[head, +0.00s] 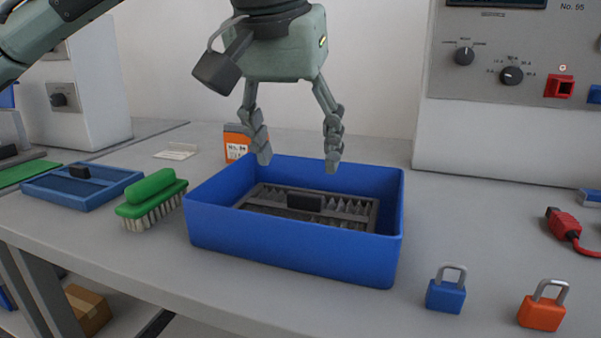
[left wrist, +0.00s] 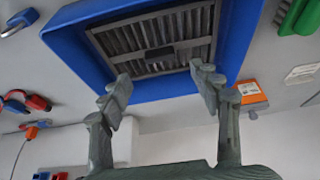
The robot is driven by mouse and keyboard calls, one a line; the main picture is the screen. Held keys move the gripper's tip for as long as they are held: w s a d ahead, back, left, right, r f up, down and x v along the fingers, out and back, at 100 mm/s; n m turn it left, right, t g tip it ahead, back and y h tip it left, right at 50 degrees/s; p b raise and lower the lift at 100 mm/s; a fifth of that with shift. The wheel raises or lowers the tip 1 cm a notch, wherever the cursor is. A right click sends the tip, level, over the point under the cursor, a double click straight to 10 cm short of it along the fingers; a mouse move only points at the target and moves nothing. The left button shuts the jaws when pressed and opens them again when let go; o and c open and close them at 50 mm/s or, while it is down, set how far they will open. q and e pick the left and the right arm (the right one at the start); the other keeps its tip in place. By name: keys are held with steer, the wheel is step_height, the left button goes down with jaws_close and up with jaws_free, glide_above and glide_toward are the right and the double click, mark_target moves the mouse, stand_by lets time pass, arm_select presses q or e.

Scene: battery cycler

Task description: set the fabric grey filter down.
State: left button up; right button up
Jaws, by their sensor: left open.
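The grey filter (head: 335,208) has a dark frame, pleated grey fabric and a black grip block. It lies inside the blue bin (head: 290,246) on the bench. It also shows in the left wrist view (left wrist: 135,38), inside the bin's blue walls (left wrist: 72,50). My left gripper (head: 299,163) is above the bin, fingers pointing down and spread wide, with nothing between them. In the left wrist view the open fingertips (left wrist: 163,84) are apart from the black grip block. My right gripper is in neither view.
A green brush (head: 151,197) and a shallow blue tray (head: 85,187) are left of the bin. An orange box (head: 236,146) stands behind it. A blue padlock (head: 446,293) and an orange padlock (head: 541,311) are at front right. A grey instrument (head: 515,110) stands back right.

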arm_select(q)
steer(key=shift+v, duration=2.75)
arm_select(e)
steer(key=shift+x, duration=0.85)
